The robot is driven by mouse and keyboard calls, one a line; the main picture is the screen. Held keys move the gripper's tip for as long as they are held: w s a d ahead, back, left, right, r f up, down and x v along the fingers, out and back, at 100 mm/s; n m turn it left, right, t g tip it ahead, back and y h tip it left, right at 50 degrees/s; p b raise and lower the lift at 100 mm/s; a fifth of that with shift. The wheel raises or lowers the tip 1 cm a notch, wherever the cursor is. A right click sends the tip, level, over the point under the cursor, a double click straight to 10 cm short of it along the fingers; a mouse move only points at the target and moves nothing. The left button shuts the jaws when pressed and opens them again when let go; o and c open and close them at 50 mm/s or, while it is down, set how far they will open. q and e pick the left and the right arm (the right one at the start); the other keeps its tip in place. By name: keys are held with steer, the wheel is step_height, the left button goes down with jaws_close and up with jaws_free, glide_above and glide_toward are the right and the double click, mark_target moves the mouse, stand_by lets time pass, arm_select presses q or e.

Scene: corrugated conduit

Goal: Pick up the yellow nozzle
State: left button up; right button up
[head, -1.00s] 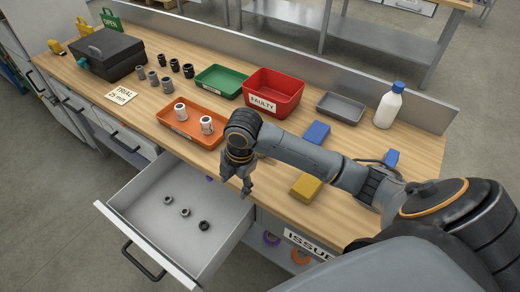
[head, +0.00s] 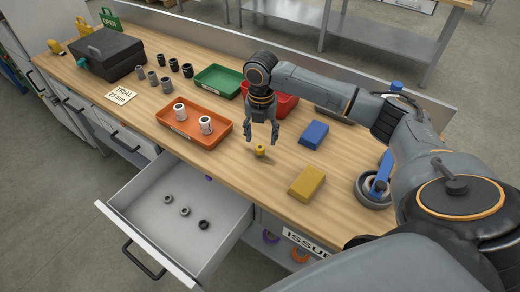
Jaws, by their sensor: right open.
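The small yellow nozzle (head: 260,150) stands on the wooden bench top, between the orange tray and the yellow block. My right gripper (head: 261,139) points down just above it, with its fingers apart on either side. The gripper is open and empty, and the nozzle appears to be still on the bench. I cannot tell whether a finger touches it. My left gripper is not in view.
An orange tray (head: 161,124) with two white fittings lies to the left. A blue block (head: 314,135) and a yellow block (head: 307,183) lie to the right. A red bin (head: 286,104) is behind my gripper. An open drawer (head: 235,220) juts out in front.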

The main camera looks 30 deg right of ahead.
mark_target(260, 147)
steer(key=shift+w+f+p, duration=0.1)
steer(key=shift+f+p, duration=0.6)
steer(key=shift+f, duration=2.3)
steer(key=shift+a, duration=0.1)
jaws_close()
